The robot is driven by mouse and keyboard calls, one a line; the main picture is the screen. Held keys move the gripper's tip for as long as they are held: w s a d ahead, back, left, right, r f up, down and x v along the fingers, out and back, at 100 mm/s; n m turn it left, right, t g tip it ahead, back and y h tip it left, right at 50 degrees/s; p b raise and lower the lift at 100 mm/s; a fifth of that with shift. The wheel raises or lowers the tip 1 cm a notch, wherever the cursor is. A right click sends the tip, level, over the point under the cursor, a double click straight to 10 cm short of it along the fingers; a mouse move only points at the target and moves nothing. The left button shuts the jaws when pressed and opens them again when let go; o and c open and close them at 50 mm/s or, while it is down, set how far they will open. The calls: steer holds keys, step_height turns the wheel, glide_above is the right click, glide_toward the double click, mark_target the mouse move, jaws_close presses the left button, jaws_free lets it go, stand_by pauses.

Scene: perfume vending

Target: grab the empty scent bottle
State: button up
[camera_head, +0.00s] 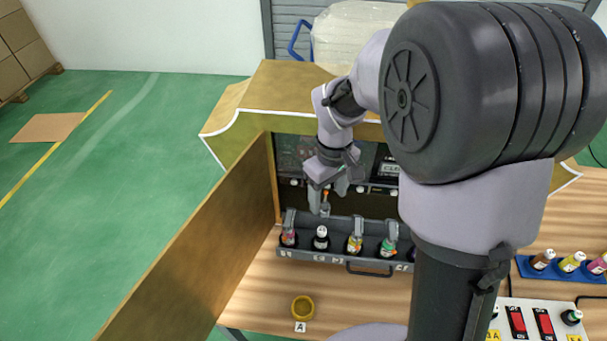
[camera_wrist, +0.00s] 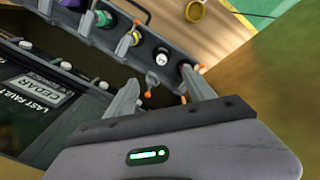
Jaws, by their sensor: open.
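A dark grey bottle rack (camera_head: 335,262) stands in the open cabinet and holds several bottles in a row. The second bottle from the left (camera_head: 321,238) has a white top and shows no coloured contents, so it looks like the empty one; its body is mostly hidden. It also shows in the wrist view as a pale round top (camera_wrist: 162,58). My gripper (camera_head: 328,203) is above and behind the rack near that bottle. In the wrist view my gripper (camera_wrist: 163,86) is open, with nothing between its fingers, and the pale top lies beyond the fingertips.
Neighbouring bottles, one red (camera_head: 288,238) and one yellow-green (camera_head: 355,243), stand close on either side. A wooden cabinet door (camera_head: 190,270) stands open at the left. A yellow ring holder (camera_head: 302,309) sits on the table in front. A blue rack (camera_head: 560,272) of coloured bottles is at right.

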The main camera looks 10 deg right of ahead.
steer(key=b, duration=0.5)
glide_toward(322, 230)
steer(key=f, duration=0.3)
steer(key=s+f, duration=0.1)
steer(key=f, duration=0.1)
steer(key=shift+f, duration=0.2)
steer(key=f+b, duration=0.1)
steer(key=f, duration=0.1)
steer(key=f+b, duration=0.1)
steer(key=f, duration=0.1)
steer(key=w+f, duration=0.1)
steer(key=f, duration=0.1)
steer(key=shift+b, duration=0.4)
steer(key=shift+r, duration=0.1)
steer(key=shift+c, duration=0.9)
jaws_close()
